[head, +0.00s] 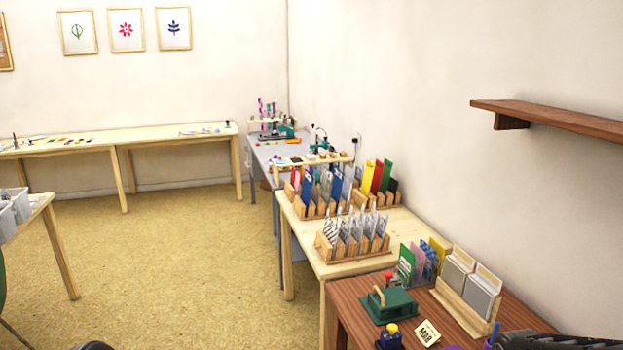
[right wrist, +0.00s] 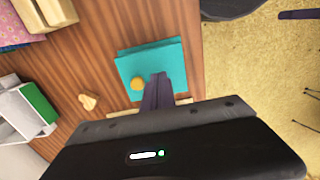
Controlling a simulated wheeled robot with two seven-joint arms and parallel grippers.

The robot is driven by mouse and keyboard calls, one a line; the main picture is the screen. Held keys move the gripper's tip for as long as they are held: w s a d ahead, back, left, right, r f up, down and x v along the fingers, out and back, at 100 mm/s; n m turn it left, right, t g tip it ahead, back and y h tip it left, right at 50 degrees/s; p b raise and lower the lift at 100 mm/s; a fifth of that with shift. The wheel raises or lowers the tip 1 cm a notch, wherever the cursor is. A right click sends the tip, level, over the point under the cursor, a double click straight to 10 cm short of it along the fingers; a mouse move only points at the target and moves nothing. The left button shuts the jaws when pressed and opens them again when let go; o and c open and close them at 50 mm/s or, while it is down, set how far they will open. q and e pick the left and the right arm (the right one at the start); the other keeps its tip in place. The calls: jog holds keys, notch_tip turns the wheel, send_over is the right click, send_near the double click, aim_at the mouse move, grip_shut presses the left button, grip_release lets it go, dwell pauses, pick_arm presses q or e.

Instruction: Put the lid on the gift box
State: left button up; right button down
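A teal square piece (right wrist: 170,57) with a small round yellow knob (right wrist: 137,83) shows in the right wrist view, on or above a brown wooden table. It looks like a lid; I cannot tell whether a box is under it. My right gripper (right wrist: 160,76) has its dark fingers close together over the teal piece, beside the knob. No gap shows between them, and I see nothing clearly held. The knob is outside the fingers. The wrist housing hides what lies below. I cannot make out a gift box in the head view. My left gripper is not in view.
The brown table (head: 350,310) holds a green press (head: 389,305), a wooden rack of cards (head: 470,285) and a small sign (head: 427,332). In the right wrist view, a small wooden piece (right wrist: 88,102) and a white-and-green item (right wrist: 38,102) lie left. Open floor (head: 170,260) lies left of the tables.

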jog(key=shift+f+b, duration=0.55)
jog(key=shift+f, duration=0.2)
jog(key=shift+s+f, duration=0.1)
dwell(1.4)
notch_tip(320, 180, up, 7)
jog(key=p, duration=0.5)
dwell(0.3)
